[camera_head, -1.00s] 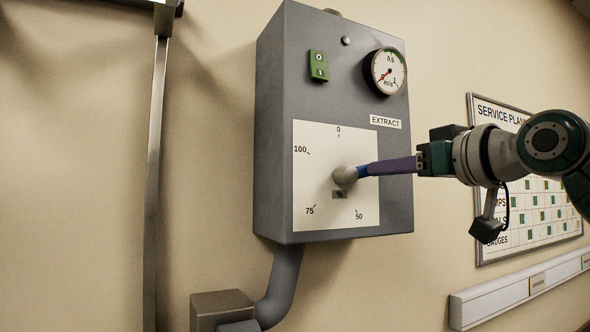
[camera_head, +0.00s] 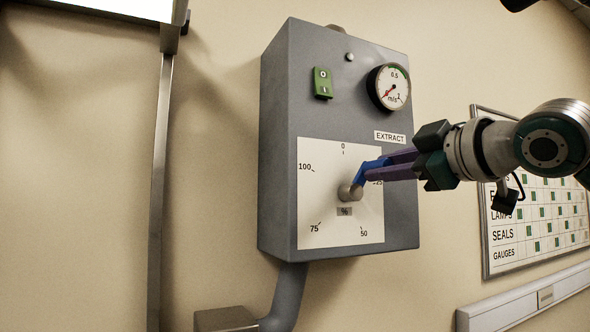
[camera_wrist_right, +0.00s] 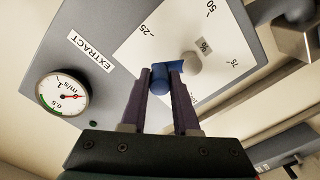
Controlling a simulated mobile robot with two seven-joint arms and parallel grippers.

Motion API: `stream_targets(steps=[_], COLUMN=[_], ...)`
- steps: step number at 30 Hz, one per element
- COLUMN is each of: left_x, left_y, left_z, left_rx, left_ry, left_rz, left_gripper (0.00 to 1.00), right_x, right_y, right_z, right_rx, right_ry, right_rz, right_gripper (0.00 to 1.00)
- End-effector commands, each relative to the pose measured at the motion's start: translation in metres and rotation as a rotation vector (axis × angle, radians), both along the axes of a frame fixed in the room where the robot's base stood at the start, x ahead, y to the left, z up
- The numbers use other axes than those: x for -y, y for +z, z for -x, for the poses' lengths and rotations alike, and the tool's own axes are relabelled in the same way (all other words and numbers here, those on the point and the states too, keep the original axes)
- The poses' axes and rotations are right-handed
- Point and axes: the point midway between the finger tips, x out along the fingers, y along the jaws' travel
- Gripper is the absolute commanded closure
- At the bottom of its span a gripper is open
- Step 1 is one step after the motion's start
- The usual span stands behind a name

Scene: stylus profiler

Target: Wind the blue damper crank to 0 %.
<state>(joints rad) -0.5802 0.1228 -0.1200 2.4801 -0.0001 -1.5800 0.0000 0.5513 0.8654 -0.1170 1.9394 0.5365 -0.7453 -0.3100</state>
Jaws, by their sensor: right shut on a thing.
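The blue damper crank (camera_head: 368,171) sits on a round grey hub (camera_head: 349,193) in the middle of a white dial plate (camera_head: 318,205). Its arm points up and right from the hub, between the 0 mark at the top and the partly hidden 25 mark. My right gripper (camera_head: 385,164) comes in from the right, its purple fingers shut on the crank's handle. In the right wrist view, the blue handle (camera_wrist_right: 160,80) lies between the two fingertips, with the hub just beyond. My left gripper is not in view.
The dial is on a grey wall box (camera_head: 278,130) with a green switch (camera_head: 323,83), a round gauge (camera_head: 388,87) and an EXTRACT label (camera_head: 390,137). A service chart (camera_head: 515,243) hangs at right above a white trunking (camera_head: 500,309). A metal post (camera_head: 159,180) stands left.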

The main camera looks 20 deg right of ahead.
Motion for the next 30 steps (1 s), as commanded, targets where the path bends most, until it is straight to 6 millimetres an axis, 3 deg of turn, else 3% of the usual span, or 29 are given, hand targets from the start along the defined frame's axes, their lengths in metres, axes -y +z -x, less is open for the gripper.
stream_targets(steps=[15,30], left_x=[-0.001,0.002], left_y=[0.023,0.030], left_z=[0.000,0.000], left_rx=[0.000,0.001], left_ry=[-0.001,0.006], left_rz=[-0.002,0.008], left_gripper=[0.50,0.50], right_x=[-0.018,-0.026], right_y=[0.010,0.009], right_z=[0.001,0.002], right_rx=[0.034,0.049], right_ry=[0.001,0.001], right_rz=[0.441,0.609], right_gripper=[1.00,1.00])
